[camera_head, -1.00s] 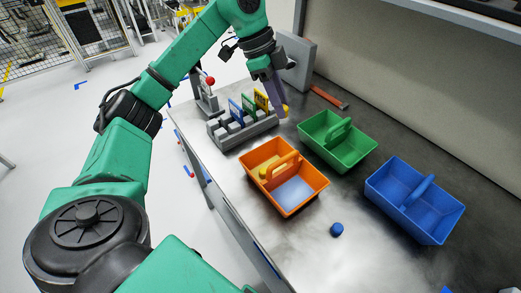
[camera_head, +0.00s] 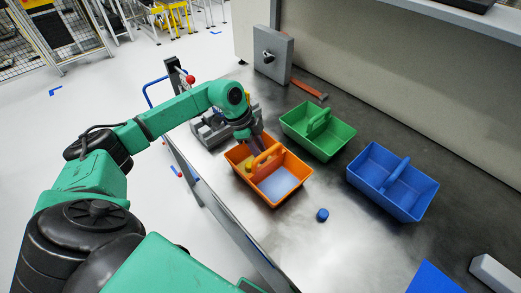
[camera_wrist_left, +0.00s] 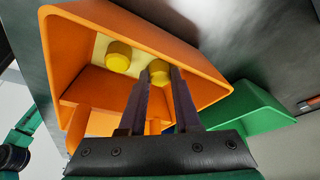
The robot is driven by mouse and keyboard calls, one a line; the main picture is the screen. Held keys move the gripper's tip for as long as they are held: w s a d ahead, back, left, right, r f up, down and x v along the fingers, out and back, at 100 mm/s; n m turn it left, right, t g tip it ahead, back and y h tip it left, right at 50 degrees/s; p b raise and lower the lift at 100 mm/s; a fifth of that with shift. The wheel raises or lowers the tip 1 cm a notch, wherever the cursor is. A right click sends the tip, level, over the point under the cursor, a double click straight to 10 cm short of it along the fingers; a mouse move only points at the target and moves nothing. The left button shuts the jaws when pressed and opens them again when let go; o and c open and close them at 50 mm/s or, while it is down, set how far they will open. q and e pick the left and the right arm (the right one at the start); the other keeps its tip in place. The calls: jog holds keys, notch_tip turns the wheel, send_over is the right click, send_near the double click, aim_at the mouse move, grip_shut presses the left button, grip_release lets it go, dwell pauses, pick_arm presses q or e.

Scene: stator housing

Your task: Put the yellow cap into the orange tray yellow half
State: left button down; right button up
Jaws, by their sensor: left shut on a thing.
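The orange tray (camera_head: 297,197) stands on the bench, with a yellow-floored half and a pale half divided by a handle. My left gripper (camera_wrist_left: 165,75) reaches down into the yellow half and is shut on a yellow cap (camera_wrist_left: 159,67). In the head view, this gripper (camera_head: 257,150) is over the far-left part of the tray, and its fingertips are partly hidden. Another yellow cap (camera_wrist_left: 118,56) lies on the yellow floor, just left of the held one in the wrist view. I cannot tell whether the held cap touches the floor. My right gripper is not in view.
A green tray (camera_head: 335,146) and a blue tray (camera_head: 395,205) stand to the right. A blue cap (camera_head: 322,214) lies on the bench near the orange tray. A grey rack (camera_head: 212,130) stands behind my left arm. The front middle of the bench is clear.

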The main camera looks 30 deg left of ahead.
pick_arm(q)
jog(key=shift+f, duration=0.15)
jog(key=c, duration=0.9)
grip_release()
jog(key=shift+r, duration=0.3)
jog(key=b+v, duration=0.1)
jog(key=v, duration=1)
jog(key=shift+a+r, duration=0.2)
jog(key=shift+r, duration=0.15)
jog(key=shift+s, duration=0.15)
